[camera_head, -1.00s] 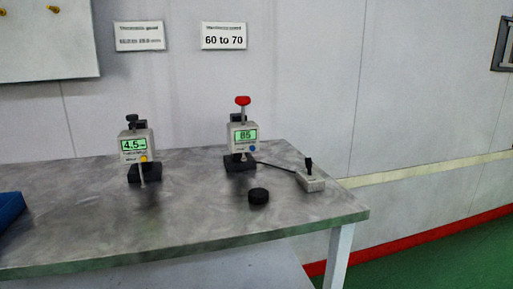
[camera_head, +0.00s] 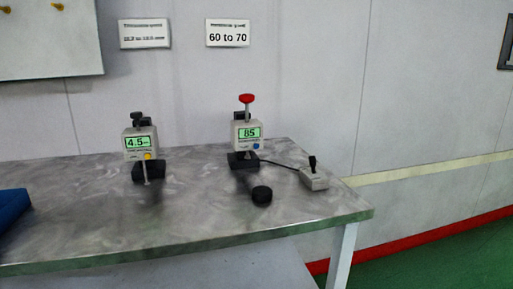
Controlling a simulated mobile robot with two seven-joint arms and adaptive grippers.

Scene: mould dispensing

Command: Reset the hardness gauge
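The hardness gauge (camera_head: 246,133) stands upright toward the right back of the metal table (camera_head: 200,220). It has a red knob on top, a green screen reading 85, a blue button at its lower right and a dark base. A sign above it reads "60 to 70" (camera_head: 228,33). A second gauge (camera_head: 141,142) stands to its left, with a green screen reading about 4.5 and a yellow button. Neither of my grippers shows in the head view.
A black round puck (camera_head: 261,195) lies in front of the hardness gauge. A small grey box with a black lever (camera_head: 313,178) sits near the table's right end, with a cable toward the gauge. A blue bin (camera_head: 12,208) is at the left edge. The table's front middle is clear.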

